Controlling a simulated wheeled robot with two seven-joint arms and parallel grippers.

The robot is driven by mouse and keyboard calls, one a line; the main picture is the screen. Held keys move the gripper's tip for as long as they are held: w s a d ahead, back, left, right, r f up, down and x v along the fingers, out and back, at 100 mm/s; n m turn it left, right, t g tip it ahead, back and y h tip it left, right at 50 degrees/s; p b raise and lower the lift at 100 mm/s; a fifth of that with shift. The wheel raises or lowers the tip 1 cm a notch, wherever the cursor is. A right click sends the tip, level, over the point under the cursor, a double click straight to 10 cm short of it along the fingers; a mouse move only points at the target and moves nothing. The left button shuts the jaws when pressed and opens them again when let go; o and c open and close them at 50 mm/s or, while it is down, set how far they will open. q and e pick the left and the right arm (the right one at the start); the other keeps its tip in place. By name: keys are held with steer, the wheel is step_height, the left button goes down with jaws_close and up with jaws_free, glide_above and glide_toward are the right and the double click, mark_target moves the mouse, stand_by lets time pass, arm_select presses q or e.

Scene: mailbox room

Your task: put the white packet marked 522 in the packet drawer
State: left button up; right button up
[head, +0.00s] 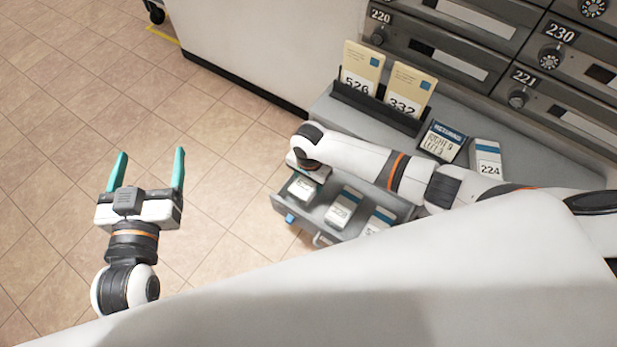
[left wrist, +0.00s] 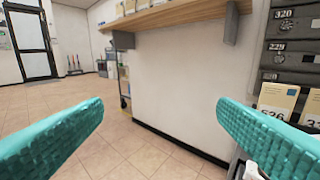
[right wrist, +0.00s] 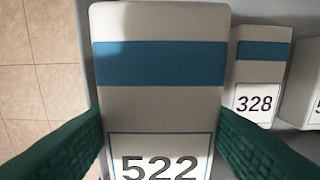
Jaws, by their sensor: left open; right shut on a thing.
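My right gripper (head: 308,178) is shut on the white packet marked 522 (right wrist: 160,110), which has a blue band. The gripper is over the left part of the open packet drawer (head: 318,213), and the packet (head: 301,188) shows just below it. I cannot tell whether the packet touches the drawer bottom. In the right wrist view both fingers flank the packet. A packet marked 328 (right wrist: 257,85) lies to its right; in the head view two packets lie in the drawer's middle and right. My left gripper (head: 146,170) is open and empty above the floor.
A grey counter (head: 340,115) above the drawer carries a dark holder with yellow cards 526 (head: 361,75) and 332 (head: 410,90), a dark sign (head: 442,141) and a packet marked 224 (head: 487,157). Mailboxes (head: 450,40) stand behind. The floor at left is clear.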

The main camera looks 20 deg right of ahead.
step_height(320, 180, down, 3)
steer(key=shift+w+d+r+b, duration=0.15)
steer(key=shift+r+b, duration=0.05)
steer(key=shift+b, duration=0.5)
step_height(320, 180, down, 2)
steer(key=shift+w+d+f+b, duration=0.1)
steer(key=shift+d+b, duration=0.05)
steer(key=shift+b, duration=0.5)
arm_select(q)
steer(key=s+r+t+h, duration=0.2)
steer(key=s+r+t, duration=0.1)
steer(key=r+t, duration=0.5)
steer(key=shift+s+d+r+t+h, duration=0.2)
steer(key=shift+d+r+t+h, duration=0.15)
steer(key=shift+r, duration=1.05)
arm_select(e)
steer(key=shift+f, duration=0.3)
steer(key=o, duration=1.1)
arm_select(q)
steer(key=shift+h, duration=0.25)
arm_select(e)
steer(key=shift+o, duration=0.2)
steer(key=shift+r, duration=0.1)
